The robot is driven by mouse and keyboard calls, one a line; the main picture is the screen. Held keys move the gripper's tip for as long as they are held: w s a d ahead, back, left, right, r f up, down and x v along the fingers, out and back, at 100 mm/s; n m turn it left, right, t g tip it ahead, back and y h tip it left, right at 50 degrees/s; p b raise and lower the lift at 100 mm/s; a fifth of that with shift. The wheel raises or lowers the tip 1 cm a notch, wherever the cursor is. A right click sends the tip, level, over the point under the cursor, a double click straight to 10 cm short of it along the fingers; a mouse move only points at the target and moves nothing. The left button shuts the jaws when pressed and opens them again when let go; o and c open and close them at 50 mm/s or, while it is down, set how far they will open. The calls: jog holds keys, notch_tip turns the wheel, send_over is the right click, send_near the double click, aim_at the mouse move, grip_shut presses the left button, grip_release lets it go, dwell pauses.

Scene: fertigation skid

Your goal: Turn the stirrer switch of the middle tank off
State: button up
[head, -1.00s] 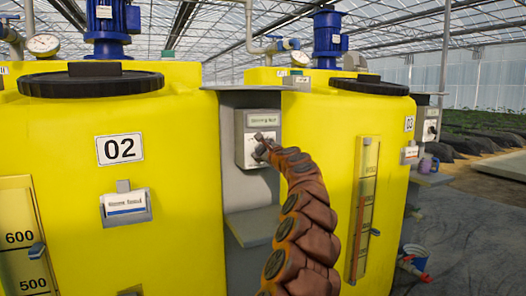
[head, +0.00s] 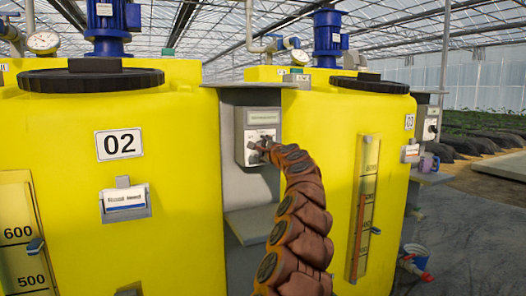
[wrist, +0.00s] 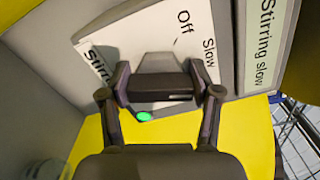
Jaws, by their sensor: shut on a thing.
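The middle tank (head: 175,175) is yellow, marked 02, with a blue stirrer motor (head: 112,25) on top. Its grey switch box (head: 263,117) is on the grey panel to the tank's right. In the wrist view the box face (wrist: 190,28) shows the labels "Off" and "Slow", and a partly hidden one starting "Stirr". The display (wrist: 262,45) reads "Stirring slow" and a green lamp (wrist: 144,116) is lit. In the head view my gripper (head: 264,146) touches the box and hides the knob.
Tank 03 (head: 335,115) stands right of the panel, close to my arm, with a level gauge (head: 365,210). A grey shelf (head: 252,222) juts out below the box. A purple jug (head: 428,162) stands farther right. The aisle at far right is open.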

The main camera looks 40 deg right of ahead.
jog(key=n+b, duration=0.1)
jog(key=n, duration=0.1)
jog(key=n+b, duration=0.1)
jog(key=n, duration=0.3)
jog(key=shift+f+b, duration=0.35)
jog(key=shift+b, duration=0.05)
jog(key=n+b, duration=0.1)
jog(key=n, duration=0.4)
jog(key=shift+d+f+b, duration=0.1)
jog(key=shift+b, duration=0.25)
jog(key=shift+n, duration=0.8)
jog(key=o, duration=1.2)
jog(key=shift+c, duration=0.2)
jog(key=shift+s, duration=0.1)
